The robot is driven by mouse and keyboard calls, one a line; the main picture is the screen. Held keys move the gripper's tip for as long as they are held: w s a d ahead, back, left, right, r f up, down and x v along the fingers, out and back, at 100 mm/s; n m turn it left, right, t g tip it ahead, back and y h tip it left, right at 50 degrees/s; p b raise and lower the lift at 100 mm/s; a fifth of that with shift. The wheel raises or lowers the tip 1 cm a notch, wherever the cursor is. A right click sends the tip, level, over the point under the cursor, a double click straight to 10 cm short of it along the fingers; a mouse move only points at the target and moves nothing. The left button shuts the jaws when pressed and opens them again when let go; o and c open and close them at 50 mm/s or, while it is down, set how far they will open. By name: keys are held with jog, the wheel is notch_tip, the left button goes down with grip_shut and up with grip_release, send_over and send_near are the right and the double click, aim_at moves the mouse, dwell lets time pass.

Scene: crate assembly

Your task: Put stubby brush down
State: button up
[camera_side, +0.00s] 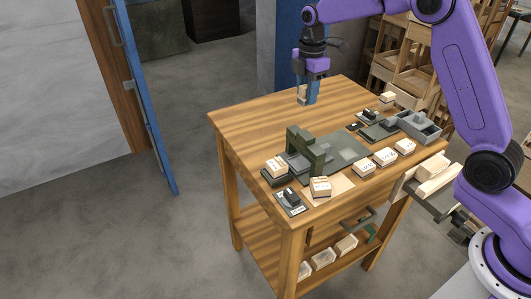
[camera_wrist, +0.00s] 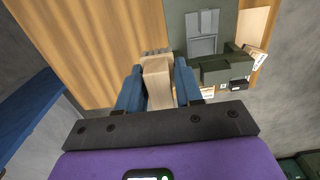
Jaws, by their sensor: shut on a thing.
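My gripper (camera_side: 306,97) is over the far part of the wooden table, pointing down. Its blue fingers (camera_wrist: 159,80) are shut on the stubby brush (camera_wrist: 157,83), a pale wooden block with a row of grey bristles at its far end in the wrist view. The brush also shows as a small beige piece (camera_side: 301,94) in the side view. Its lower end is close to the tabletop; I cannot tell whether it touches.
The wooden table (camera_side: 245,115) is bare around my gripper. A dark green fixture (camera_side: 304,150) on a grey-green plate (camera_side: 345,152) stands nearer the front. Several labelled pale blocks (camera_side: 385,156) lie along the right, and a grey tray (camera_side: 418,126) stands at the right edge.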

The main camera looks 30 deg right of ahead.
jog(key=w+a, duration=0.1)
jog(key=a, duration=1.1)
send_near(265, 153)
jog(key=shift+f, duration=3.05)
jog(key=shift+f, duration=0.15)
jog(key=o, duration=1)
notch_tip(265, 153, up, 12)
jog(key=shift+r, duration=0.2)
